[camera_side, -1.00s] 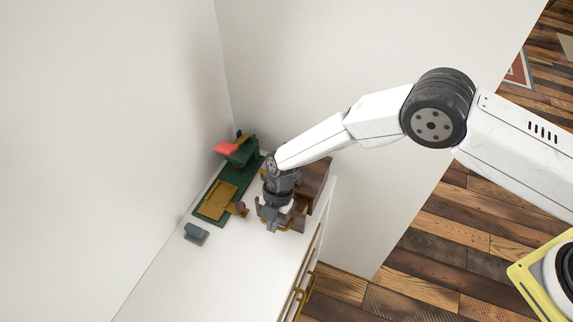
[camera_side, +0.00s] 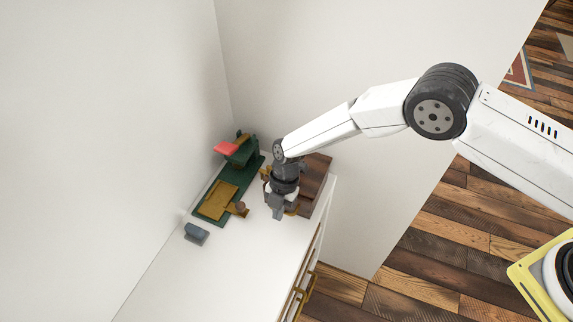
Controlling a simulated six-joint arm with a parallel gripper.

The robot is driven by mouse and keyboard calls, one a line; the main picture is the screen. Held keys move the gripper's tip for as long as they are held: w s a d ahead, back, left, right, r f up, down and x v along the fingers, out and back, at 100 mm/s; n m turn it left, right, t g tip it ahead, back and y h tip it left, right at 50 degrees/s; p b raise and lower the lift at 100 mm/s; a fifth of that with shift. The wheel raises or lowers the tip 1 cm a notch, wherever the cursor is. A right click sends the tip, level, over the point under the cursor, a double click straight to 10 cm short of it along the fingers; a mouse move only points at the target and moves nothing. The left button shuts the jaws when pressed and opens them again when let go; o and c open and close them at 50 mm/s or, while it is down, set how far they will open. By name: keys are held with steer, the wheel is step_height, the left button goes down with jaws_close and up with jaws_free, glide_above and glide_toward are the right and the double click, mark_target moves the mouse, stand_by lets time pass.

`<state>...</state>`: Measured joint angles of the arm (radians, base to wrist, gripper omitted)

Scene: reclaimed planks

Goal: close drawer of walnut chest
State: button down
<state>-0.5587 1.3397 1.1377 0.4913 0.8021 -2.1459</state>
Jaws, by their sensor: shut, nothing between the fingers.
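The walnut chest (camera_side: 316,178) is a dark brown wooden box on the white counter, against the back wall. Its left side and much of its front are hidden behind my wrist and gripper. My gripper (camera_side: 278,213) is shut and empty, pointing down at the front of the chest. The drawer front is mostly hidden by the gripper, so I cannot tell how far out the drawer stands or whether my fingers touch it.
A blue-grey block (camera_side: 196,233) lies nearer. The counter front (camera_side: 240,270) is clear.

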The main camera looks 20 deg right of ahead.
steer(key=shift+s+a+r, duration=0.3)
steer(key=shift+s+a, duration=0.55)
steer(key=shift+a, duration=0.05)
steer(key=w+d+r+m+t, duration=0.25)
steer(key=d+r+m, duration=0.45)
steer(key=d+r, duration=0.65)
steer(key=s+d+r+m+t+h, duration=0.1)
steer(key=s+d+r+m, duration=0.2)
steer(key=s+d+m, duration=0.2)
steer(key=s+d+r+m+t+h, duration=0.1)
steer(key=s+d+r+m, duration=0.3)
steer(key=d+m, duration=0.4)
steer(key=s+d+r+m+t, duration=0.1)
steer(key=s+d+r+m, duration=0.2)
steer(key=s+d+m, duration=0.3)
steer(key=d, duration=0.2)
steer(key=shift+d+r+m+h, duration=0.3)
steer(key=shift+d+m+h, duration=0.1)
